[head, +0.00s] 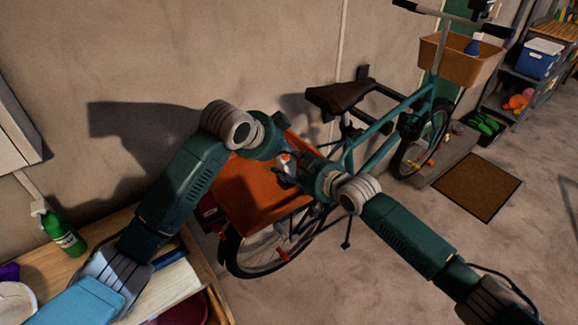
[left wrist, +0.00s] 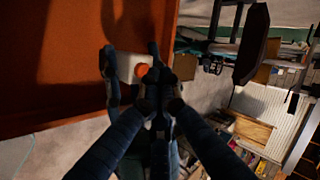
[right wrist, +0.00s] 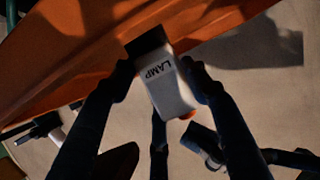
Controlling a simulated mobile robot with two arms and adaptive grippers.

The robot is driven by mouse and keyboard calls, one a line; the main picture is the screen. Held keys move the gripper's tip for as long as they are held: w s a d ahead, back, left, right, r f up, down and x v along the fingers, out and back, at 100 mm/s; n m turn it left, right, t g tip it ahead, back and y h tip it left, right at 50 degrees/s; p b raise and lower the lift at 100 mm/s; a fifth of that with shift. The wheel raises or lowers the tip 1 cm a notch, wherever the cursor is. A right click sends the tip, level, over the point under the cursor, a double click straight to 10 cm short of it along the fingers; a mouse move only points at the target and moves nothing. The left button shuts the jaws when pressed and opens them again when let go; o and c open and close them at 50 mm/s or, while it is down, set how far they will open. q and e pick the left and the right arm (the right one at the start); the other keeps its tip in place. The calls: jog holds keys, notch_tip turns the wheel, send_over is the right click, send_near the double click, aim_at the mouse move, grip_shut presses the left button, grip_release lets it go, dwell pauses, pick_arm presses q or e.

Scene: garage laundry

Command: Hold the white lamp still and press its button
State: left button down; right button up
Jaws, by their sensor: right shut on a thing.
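The white lamp (right wrist: 166,82) is a small block with "LAMP" printed on its side. My right gripper (right wrist: 160,76) is shut on it, one finger on each side, and holds it by the orange crate. The lamp's orange button (left wrist: 142,70) faces the left wrist camera. My left gripper (left wrist: 161,103) has its fingers drawn together, with the tips close to the button; I cannot tell whether they touch it. In the head view the lamp (head: 285,158) shows small between the two arms, and both sets of fingers are largely hidden.
The orange crate (head: 245,195) sits on the back of a green bicycle (head: 372,142) by the wall. A wooden table (head: 52,270) with a green bottle (head: 64,236) is at left. A brown mat (head: 478,187) lies on the open floor at right.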

aim_at(285, 160)
pick_arm(q)
jog(key=shift+f, duration=0.45)
dwell(0.6)
jog(key=shift+r, duration=0.85)
notch_tip(285, 160, up, 6)
dwell(0.5)
pick_arm(e)
jog(key=o, duration=1.3)
